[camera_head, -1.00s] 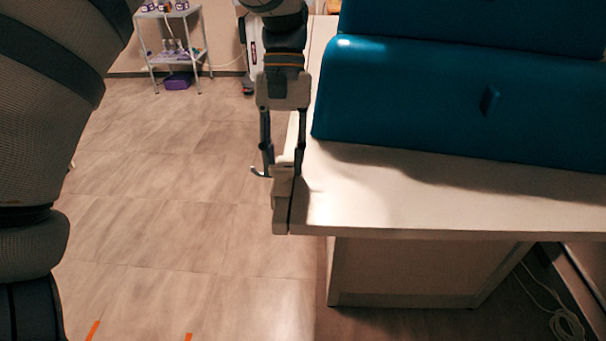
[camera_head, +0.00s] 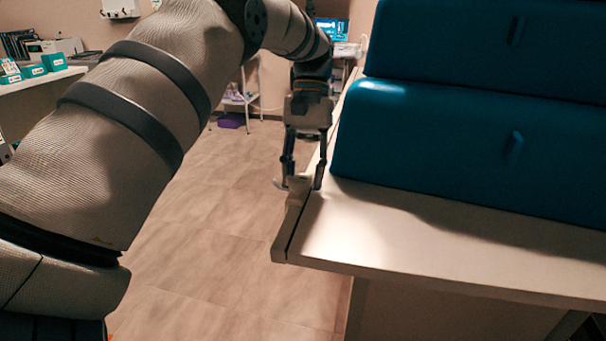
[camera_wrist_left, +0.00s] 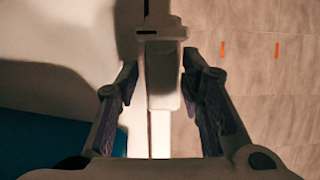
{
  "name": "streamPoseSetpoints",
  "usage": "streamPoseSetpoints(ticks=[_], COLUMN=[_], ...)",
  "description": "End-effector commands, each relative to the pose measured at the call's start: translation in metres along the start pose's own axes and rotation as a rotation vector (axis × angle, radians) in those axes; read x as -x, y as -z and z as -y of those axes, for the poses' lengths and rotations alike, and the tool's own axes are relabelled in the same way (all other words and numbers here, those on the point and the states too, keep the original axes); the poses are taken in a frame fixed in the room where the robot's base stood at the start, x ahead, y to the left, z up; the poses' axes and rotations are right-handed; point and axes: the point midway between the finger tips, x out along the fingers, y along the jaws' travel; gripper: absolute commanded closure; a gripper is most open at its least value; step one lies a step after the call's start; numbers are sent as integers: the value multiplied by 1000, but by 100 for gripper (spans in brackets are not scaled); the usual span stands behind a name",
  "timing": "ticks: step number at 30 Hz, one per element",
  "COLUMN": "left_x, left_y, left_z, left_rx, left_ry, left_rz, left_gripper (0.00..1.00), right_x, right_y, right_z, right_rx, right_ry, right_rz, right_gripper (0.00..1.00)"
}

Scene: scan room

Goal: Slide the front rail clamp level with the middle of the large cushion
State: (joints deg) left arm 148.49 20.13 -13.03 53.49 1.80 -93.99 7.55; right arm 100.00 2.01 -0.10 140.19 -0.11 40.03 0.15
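The front rail clamp (camera_head: 297,184) is a small pale block with a lever on the rail (camera_head: 290,228) along the table's left edge, somewhat back from the near corner. My left gripper (camera_head: 302,186) points down over it with its fingers apart, one on each side. In the left wrist view the clamp (camera_wrist_left: 163,75) stands between the fingertips of my left gripper (camera_wrist_left: 160,68), with narrow gaps showing beside it. The clamp is about level with the near cushion's front edge. My right gripper is out of view.
The white tabletop (camera_head: 400,235) is bare in front of the near cushion. Open tiled floor (camera_head: 215,240) lies left of the table. A small trolley (camera_head: 240,100) stands at the back, and a counter with green boxes (camera_head: 35,72) is at far left.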

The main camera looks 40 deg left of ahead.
Motion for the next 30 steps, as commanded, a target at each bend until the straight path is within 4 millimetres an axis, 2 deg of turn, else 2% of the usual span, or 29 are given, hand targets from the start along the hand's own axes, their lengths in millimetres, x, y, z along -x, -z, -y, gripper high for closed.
streamPoseSetpoints(ticks=[8, 11, 21, 24, 30], left_x=[0, 6, 76, 88, 93], left_y=[0, -2, -30, -35, -38], left_z=[2, 2, 0, 0, 0], left_rx=[4, 4, 2, 2, 2], left_ry=[4, 4, 4, 4, 4], left_rz=[1, -1, -3, -2, 1], left_gripper=[53, 53, 53, 53, 53], right_x=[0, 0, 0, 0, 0], right_y=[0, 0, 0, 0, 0], right_z=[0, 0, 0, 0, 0], right_rx=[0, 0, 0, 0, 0], right_ry=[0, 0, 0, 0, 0], right_rz=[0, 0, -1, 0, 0], right_gripper=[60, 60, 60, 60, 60])
